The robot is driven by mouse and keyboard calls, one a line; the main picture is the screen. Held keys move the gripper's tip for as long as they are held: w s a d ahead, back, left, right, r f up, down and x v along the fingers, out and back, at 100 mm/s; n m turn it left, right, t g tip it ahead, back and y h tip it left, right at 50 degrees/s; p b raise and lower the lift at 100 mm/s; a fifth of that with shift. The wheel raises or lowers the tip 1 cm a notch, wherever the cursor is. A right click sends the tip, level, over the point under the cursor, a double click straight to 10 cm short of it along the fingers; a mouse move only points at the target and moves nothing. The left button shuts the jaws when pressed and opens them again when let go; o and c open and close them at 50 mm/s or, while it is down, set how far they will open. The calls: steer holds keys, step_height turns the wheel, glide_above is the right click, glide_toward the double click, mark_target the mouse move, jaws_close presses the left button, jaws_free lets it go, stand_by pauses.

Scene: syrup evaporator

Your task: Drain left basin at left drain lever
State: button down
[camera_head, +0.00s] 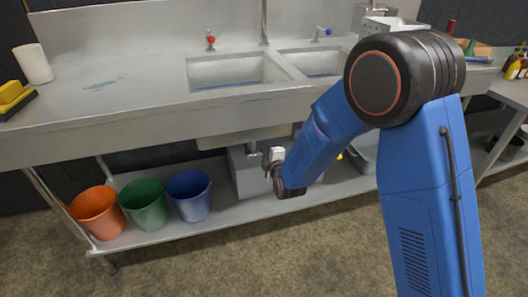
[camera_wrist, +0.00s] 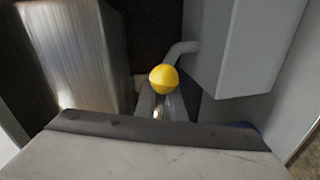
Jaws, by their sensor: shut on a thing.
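The left basin (camera_head: 236,70) is set into the steel counter, and it looks empty of objects. My gripper (camera_head: 268,157) is below the counter, under the left basin, beside a grey box-like housing. In the wrist view a yellow ball knob (camera_wrist: 163,79) of the left drain lever stands just beyond my fingertips (camera_wrist: 160,104). The fingers are shut on the lever close to this knob. A grey bent pipe (camera_wrist: 180,50) runs behind the knob. My own arm hides much of the space under the right basin in the head view.
Orange (camera_head: 98,212), green (camera_head: 143,204) and blue (camera_head: 189,194) buckets stand on the lower shelf to the left. Another yellow knob (camera_head: 339,156) shows right of my forearm. The counter's front edge (camera_head: 150,120) overhangs my gripper. In the wrist view a grey box (camera_wrist: 237,45) stands close on the right.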

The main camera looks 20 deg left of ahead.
steer(key=c, duration=1.8)
jaws_free()
steer(key=shift+c, duration=0.2)
steer(key=shift+s, duration=0.1)
steer(key=v, duration=1.7)
steer(key=shift+d, duration=0.15)
